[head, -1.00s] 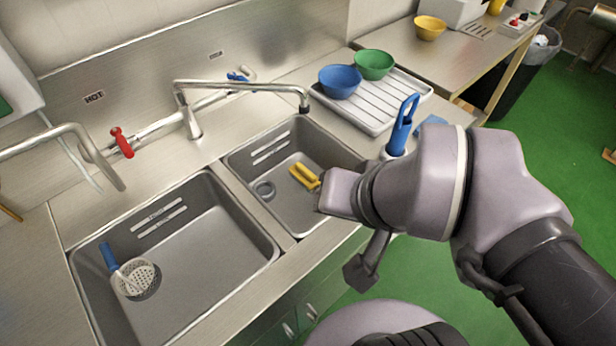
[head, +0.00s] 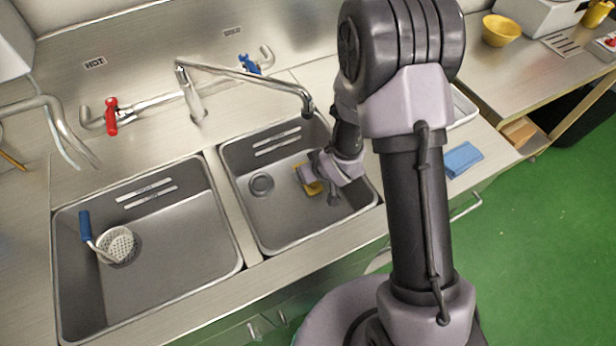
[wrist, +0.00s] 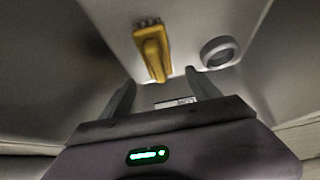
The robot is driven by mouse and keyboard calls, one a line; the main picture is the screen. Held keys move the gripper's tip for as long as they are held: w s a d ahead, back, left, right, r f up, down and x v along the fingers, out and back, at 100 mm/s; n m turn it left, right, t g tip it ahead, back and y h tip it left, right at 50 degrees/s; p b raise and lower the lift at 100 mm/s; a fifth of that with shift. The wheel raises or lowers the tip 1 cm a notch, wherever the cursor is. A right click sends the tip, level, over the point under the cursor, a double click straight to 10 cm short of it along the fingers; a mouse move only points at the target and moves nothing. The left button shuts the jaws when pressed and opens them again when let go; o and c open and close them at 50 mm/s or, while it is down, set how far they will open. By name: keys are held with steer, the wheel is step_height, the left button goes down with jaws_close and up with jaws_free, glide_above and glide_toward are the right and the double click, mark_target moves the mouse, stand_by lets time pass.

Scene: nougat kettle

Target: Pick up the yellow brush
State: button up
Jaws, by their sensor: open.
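The yellow brush (head: 309,181) lies on the floor of the right-hand sink basin, partly hidden in the head view by my wrist. In the wrist view the yellow brush (wrist: 152,50) lies beyond my fingertips, its bristle end pointing away and its handle end toward the gap between the fingers. My gripper (wrist: 158,84) is open and empty, with one finger on either side of that gap.
The right basin (head: 285,230) has walls close around my wrist and a round drain (head: 261,184) left of the brush. The faucet spout (head: 306,103) hangs over its back edge. The left basin (head: 180,255) holds a blue-handled strainer (head: 117,245). A blue cloth (head: 462,159) lies on the right counter.

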steer(key=x, duration=0.2)
steer(key=shift+w+f+b, duration=0.1)
steer(key=shift+f+b, duration=0.2)
steer(key=b+x, duration=0.1)
steer(key=x, duration=0.1)
steer(key=b+x, duration=0.1)
steer(key=x, duration=0.1)
steer(key=shift+d+f, duration=0.1)
steer(key=shift+f, duration=0.4)
steer(key=shift+w+f, duration=0.15)
jaws_close()
